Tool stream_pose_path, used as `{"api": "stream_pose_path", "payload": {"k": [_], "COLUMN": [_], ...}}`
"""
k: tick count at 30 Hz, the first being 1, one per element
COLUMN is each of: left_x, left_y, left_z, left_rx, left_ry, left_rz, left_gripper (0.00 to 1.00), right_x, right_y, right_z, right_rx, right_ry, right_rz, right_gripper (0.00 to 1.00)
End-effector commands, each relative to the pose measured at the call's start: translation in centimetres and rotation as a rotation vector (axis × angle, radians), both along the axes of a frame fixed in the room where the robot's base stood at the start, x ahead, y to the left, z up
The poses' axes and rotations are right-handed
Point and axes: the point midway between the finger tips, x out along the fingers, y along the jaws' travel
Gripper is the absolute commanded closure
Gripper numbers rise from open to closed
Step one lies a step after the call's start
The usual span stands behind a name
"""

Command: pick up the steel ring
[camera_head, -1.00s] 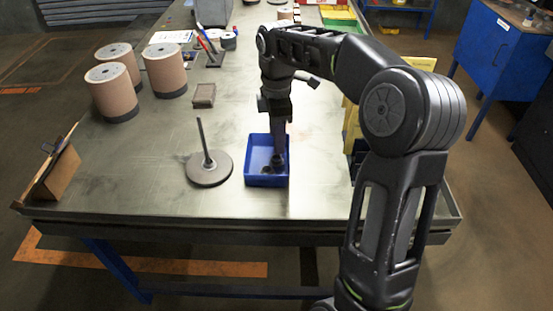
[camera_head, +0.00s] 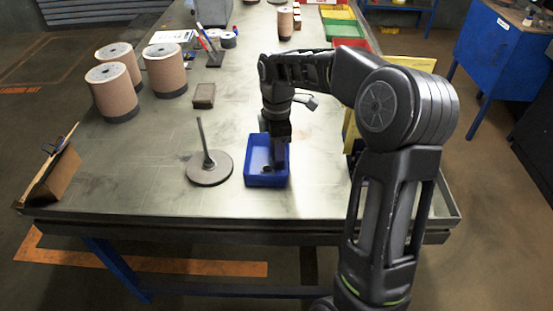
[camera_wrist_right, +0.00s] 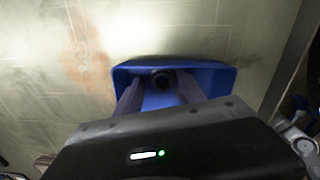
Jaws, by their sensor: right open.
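A dark round ring (camera_wrist_right: 163,80), which looks like the steel ring, lies in the blue bin (camera_wrist_right: 222,78) near its far wall in the right wrist view. My right gripper (camera_wrist_right: 158,92) is open, with one finger on each side of the ring and apart from it as far as I can see. In the head view my right gripper (camera_head: 279,166) reaches down into the blue bin (camera_head: 266,181), and the ring is hard to tell from the dark fingers there. My left gripper is not in view.
A round base with an upright rod (camera_head: 209,170) stands just left of the bin. A small brown block (camera_head: 204,96) and several large tan rolls (camera_head: 114,92) are farther back left. A tilted brown holder (camera_head: 57,176) sits at the left edge.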

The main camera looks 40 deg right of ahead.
Motion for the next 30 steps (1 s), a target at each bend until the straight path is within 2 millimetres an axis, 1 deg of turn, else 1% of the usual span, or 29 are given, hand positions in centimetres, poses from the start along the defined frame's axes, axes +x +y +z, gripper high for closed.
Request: {"api": "stream_pose_path", "payload": {"k": [11, 14, 28, 30], "left_x": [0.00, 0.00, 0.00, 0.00], "left_y": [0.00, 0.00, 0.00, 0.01], "left_z": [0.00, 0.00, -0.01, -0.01], "left_rx": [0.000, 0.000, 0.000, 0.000], "left_ry": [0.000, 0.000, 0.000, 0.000], "left_rz": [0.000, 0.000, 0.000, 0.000], "left_gripper": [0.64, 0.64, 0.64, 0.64], "right_x": [0.01, 0.01, -0.01, -0.01], "right_y": [0.02, 0.03, 0.03, 0.03], "right_z": [0.04, 0.05, 0.01, 0.00], "right_rx": [0.000, 0.000, 0.000, 0.000], "right_ry": [0.000, 0.000, 0.001, 0.001], "right_rz": [0.000, 0.000, 0.000, 0.000], "right_gripper": [0.54, 0.60, 0.99, 1.00]}}
